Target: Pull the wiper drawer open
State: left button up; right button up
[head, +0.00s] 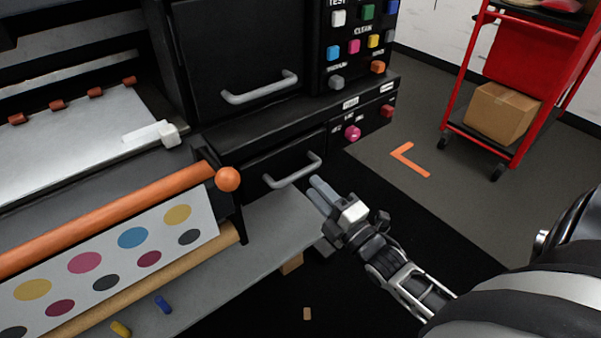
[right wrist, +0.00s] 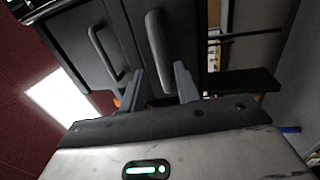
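The lower black drawer (head: 262,170) of the machine carries a grey bar handle (head: 292,172) and looks shut. I cannot read a wiper label on it. My right gripper (head: 319,190) is just in front of the handle's right end, its two fingers apart and empty. In the right wrist view, the fingers of my right gripper (right wrist: 161,88) stand on either side of the near handle (right wrist: 157,48), which lies just beyond the fingertips. I see no clear contact. My left gripper is not in view.
Above the drawer is a black door with a similar handle (head: 260,88). Right of it are a colored button panel (head: 355,45) and a pink knob (head: 352,132). An orange roller with a round end (head: 228,179) sticks out at left. A red cart (head: 540,60) stands at back right.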

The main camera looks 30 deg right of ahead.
aim_at(300, 171)
jog(key=x, duration=0.6)
jog(key=shift+w, duration=0.1)
jog(key=shift+c, duration=0.3)
